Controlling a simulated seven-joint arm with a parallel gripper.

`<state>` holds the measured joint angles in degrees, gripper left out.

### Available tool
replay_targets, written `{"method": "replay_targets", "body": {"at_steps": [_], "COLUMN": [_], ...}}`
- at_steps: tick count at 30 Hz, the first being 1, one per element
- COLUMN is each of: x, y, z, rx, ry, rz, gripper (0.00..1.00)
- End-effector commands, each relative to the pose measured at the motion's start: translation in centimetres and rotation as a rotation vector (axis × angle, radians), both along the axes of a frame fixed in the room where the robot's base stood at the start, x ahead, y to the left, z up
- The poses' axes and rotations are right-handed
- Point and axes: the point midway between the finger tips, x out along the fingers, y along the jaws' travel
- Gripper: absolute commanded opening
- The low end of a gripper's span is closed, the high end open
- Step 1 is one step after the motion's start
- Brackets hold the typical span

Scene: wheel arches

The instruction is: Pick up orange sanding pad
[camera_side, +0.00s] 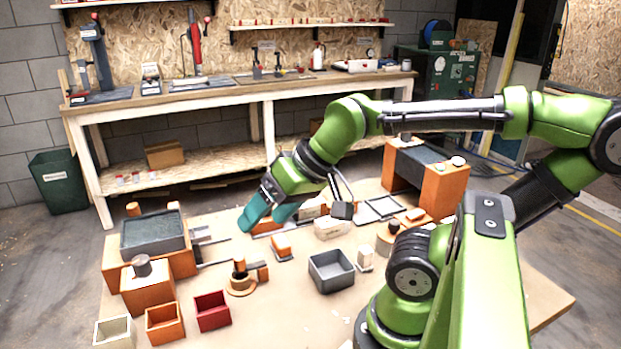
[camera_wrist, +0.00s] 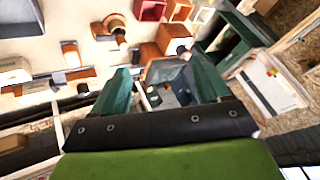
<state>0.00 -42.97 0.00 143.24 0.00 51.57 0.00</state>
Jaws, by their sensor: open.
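A small orange block with a grey base, which looks like the sanding pad (camera_side: 282,246), lies on the table near the middle in the side view. It seems to be the orange piece (camera_wrist: 71,54) at the left in the wrist view. My gripper (camera_side: 260,213) has teal fingers and hangs above the table, behind and to the left of the pad, not touching it. In the wrist view my gripper (camera_wrist: 160,85) is open, with nothing held between its fingers. An orange bar (camera_side: 266,228) lies close below the fingers in the side view, partly hidden by them.
A dark tray (camera_side: 152,233) on an orange stand is at the left. An orange round holder (camera_side: 240,282) stands in front of the pad. A grey bin (camera_side: 331,271) is to its right. White (camera_side: 114,333), orange (camera_side: 164,324) and red (camera_side: 212,311) bins line the front left.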

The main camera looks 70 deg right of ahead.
Motion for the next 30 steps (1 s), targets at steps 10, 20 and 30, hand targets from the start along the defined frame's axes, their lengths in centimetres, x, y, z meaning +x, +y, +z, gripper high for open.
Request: {"method": "replay_targets", "body": {"at_steps": [10,20,30], "x": [0.0,3.1,7.6], "y": [0.0,-4.6,-16.6], "z": [0.0,-2.4,-6.8], "rx": [0.0,-0.043,-0.351], "ry": [0.0,0.169,0.459], "rz": [0.0,-0.09,0.482], "gripper": [0.98,0.98,0.98]}}
